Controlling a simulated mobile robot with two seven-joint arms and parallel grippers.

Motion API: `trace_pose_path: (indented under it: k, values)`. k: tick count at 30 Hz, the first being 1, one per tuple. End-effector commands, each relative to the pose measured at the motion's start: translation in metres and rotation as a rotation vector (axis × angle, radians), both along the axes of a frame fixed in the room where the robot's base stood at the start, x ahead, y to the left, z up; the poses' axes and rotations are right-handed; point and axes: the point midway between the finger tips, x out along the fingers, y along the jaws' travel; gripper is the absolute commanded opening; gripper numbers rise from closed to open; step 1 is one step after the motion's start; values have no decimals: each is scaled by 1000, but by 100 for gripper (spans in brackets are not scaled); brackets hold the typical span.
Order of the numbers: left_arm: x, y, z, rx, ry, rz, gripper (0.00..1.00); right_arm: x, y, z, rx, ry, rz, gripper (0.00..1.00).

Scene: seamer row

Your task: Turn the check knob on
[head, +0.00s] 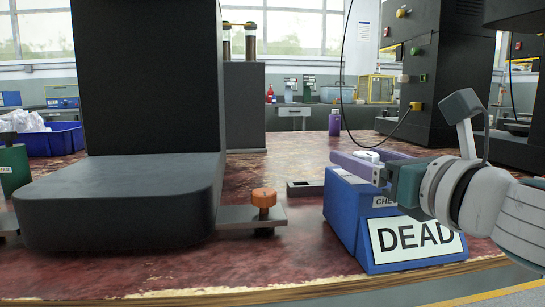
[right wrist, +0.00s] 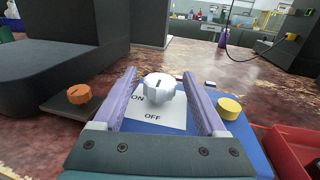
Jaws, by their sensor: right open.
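The check knob, a white ribbed knob (right wrist: 158,87), sits on top of a blue box (head: 340,215). A white plate beneath it reads ON to its left and OFF on its near side. A short dark mark shows on the knob; I cannot tell which word it points to. The box front has a "DEAD" sign (head: 412,238) and a partly hidden "CHE" label. My right gripper (right wrist: 159,76) is open, with its purple fingers on either side of the knob. Contact is not clear. In the head view the knob (head: 367,156) shows between the fingers. My left gripper is not in view.
A yellow button (right wrist: 230,108) is right of the right finger. An orange knob (head: 264,198) stands on a metal bracket to the left, beside a large dark machine (head: 120,200). A red tray (right wrist: 285,150) lies at right. A purple bottle (head: 334,123) stands farther back.

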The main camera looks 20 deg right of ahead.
Motion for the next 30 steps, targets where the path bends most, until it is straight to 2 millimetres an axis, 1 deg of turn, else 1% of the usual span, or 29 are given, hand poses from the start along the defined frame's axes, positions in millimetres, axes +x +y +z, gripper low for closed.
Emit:
trace_pose_path:
  k: [7, 8, 27, 30]
  values:
    - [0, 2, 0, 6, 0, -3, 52, 1, 0, 0, 0, 0, 1, 74]
    - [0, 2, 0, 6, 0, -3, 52, 1, 0, 0, 0, 0, 1, 72]
    - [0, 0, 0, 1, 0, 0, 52, 1, 0, 0, 0, 0, 1, 0]
    - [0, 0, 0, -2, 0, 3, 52, 1, 0, 0, 0, 0, 1, 0]
